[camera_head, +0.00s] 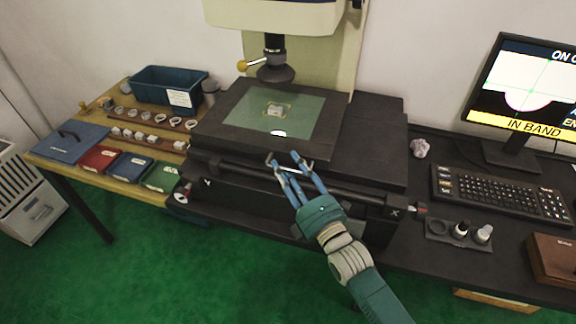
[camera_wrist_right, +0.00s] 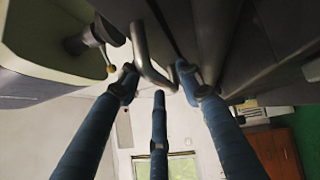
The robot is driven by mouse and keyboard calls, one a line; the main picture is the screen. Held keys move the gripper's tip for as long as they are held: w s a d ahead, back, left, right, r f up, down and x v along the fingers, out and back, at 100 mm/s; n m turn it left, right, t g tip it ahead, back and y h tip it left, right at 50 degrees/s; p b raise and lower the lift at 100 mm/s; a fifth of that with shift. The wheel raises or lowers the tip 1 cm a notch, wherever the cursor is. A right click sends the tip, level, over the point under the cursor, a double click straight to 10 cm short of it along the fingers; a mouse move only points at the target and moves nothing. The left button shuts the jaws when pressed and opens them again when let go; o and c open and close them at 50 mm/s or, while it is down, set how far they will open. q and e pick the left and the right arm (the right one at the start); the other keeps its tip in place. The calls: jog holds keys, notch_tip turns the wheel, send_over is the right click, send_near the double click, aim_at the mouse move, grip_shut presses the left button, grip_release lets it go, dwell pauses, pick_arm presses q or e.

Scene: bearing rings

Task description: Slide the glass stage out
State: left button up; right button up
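The glass stage (camera_head: 317,113) is a greenish pane in a dark frame under the microscope head, with a small light part and a bright spot on it. A bent metal handle (camera_head: 285,166) is at the stage's front edge; it also shows in the right wrist view (camera_wrist_right: 146,58). My right gripper (camera_head: 283,159) is at this handle. Its blue fingers (camera_wrist_right: 157,72) are spread apart, with the handle between or just beyond the tips; I cannot tell whether they touch it. My left gripper is in no view.
The microscope objective (camera_head: 276,72) hangs above the glass. A wooden side table at left holds a blue bin (camera_head: 150,90), ring racks and coloured boxes. A keyboard (camera_head: 500,194), monitor (camera_head: 528,95) and bottle tray (camera_head: 447,236) are at right. Green floor is clear in front.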

jog(key=shift+w+a, duration=0.1)
jog(key=shift+w, duration=0.15)
jog(key=c, duration=0.6)
grip_shut()
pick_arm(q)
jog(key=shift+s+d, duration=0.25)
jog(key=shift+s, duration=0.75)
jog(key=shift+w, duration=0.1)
pick_arm(e)
jog(key=shift+s+d, duration=0.2)
jog(key=shift+d, duration=0.3)
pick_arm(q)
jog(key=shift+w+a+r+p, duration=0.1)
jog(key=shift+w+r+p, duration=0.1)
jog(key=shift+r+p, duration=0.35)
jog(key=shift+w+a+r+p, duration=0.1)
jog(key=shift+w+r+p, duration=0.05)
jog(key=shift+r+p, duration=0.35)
pick_arm(e)
jog(key=s+d, duration=0.2)
jog(key=d, duration=0.4)
jog(key=s+d, duration=0.2)
jog(key=d, duration=0.3)
jog(key=s+d, duration=0.1)
jog(key=d, duration=0.5)
jog(key=shift+s+d, duration=0.35)
jog(key=shift+s, duration=0.05)
